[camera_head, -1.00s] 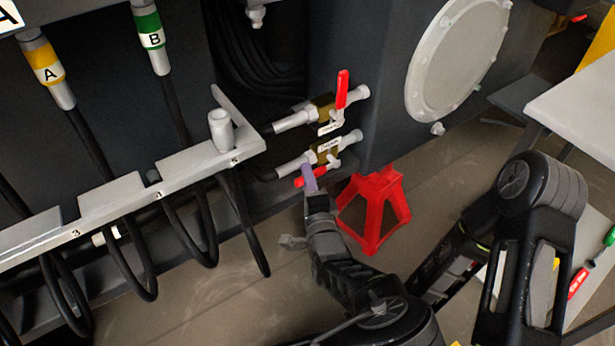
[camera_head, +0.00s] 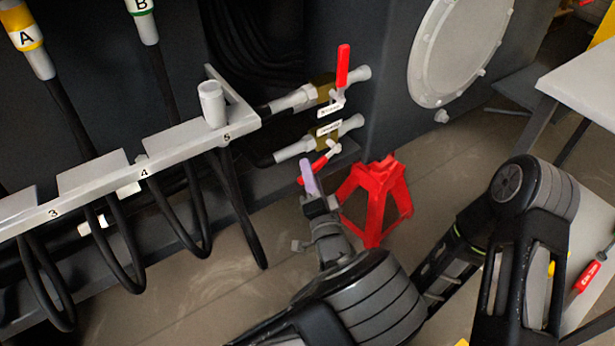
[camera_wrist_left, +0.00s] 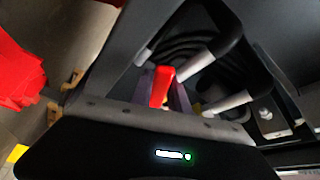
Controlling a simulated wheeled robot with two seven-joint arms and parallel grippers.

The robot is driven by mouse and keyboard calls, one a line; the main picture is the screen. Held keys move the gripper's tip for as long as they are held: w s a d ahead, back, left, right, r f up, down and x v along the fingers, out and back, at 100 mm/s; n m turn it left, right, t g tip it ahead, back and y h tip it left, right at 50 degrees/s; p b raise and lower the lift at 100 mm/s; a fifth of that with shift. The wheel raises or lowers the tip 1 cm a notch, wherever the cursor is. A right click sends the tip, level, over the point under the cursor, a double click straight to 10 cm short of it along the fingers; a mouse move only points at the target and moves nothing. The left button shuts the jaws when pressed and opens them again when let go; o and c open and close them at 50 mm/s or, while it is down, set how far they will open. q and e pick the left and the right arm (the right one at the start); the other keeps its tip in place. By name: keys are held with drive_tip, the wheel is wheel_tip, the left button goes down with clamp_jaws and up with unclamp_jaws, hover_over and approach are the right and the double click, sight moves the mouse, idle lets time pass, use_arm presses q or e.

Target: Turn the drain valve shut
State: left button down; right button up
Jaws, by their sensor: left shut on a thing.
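Two valves with red lever handles sit one above the other on the dark chassis side. The upper valve (camera_head: 326,92) has its lever (camera_head: 343,65) standing upright. The lower valve (camera_head: 327,134) has its red lever (camera_head: 321,163) slanting down and to the left. Both carry small white labels that I cannot read. My left gripper (camera_head: 311,181), with purple fingertips, is shut on the lower valve's lever. In the left wrist view the red lever (camera_wrist_left: 162,86) sits between the two fingers. My right gripper is not in view.
A red jack stand (camera_head: 375,198) stands on the floor just right of my left gripper. A numbered grey rail (camera_head: 100,185) with hanging black hoses is on the left. A round bolted cover (camera_head: 458,50) is at upper right, and a light table (camera_head: 585,80) at far right.

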use_arm(q)
drive_tip(key=shift+w+d+f+n+b, duration=0.15)
drive_tip(key=shift+d+f+n+b, duration=0.15)
drive_tip(key=shift+f+n+b, duration=0.45)
drive_tip(key=shift+r+n, duration=0.2)
drive_tip(key=shift+n, duration=0.05)
drive_tip(key=c, duration=1.3)
unclamp_jaws()
drive_tip(key=shift+o, duration=0.2)
drive_tip(key=v, duration=0.7)
drive_tip(key=shift+s+f+b, duration=0.25)
drive_tip(key=shift+s+b, duration=0.05)
drive_tip(key=shift+b, duration=0.1)
drive_tip(key=shift+d, duration=0.15)
drive_tip(key=shift+c, duration=0.4)
